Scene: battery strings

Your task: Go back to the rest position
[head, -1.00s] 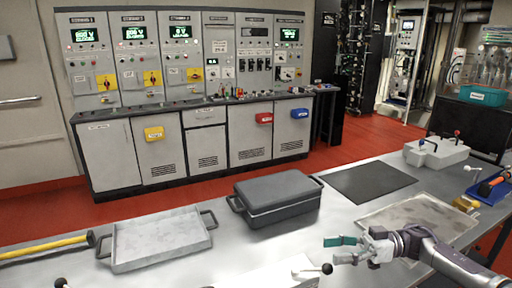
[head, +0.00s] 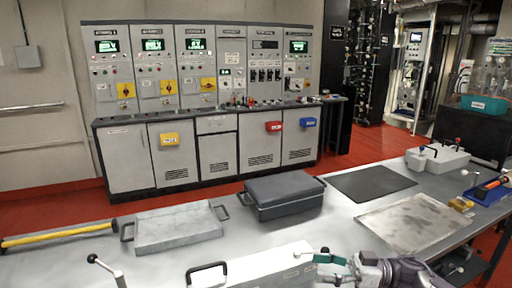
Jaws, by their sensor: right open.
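My right gripper (head: 325,268) is at the bottom edge of the head view, right of centre. Its fingers, one with a teal pad, are apart and point left, with nothing between them. It is beside the right end of a white box (head: 262,266) with a black handle; I cannot tell whether they touch. My left gripper is not in view.
The metal workbench (head: 340,222) holds a grey tray (head: 178,236), a dark lidded case (head: 284,198), a black mat (head: 371,183), a worn metal plate (head: 418,222), a yellow-handled tool (head: 60,235) and a lever (head: 108,269). Control cabinets (head: 130,155) stand behind on the red floor.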

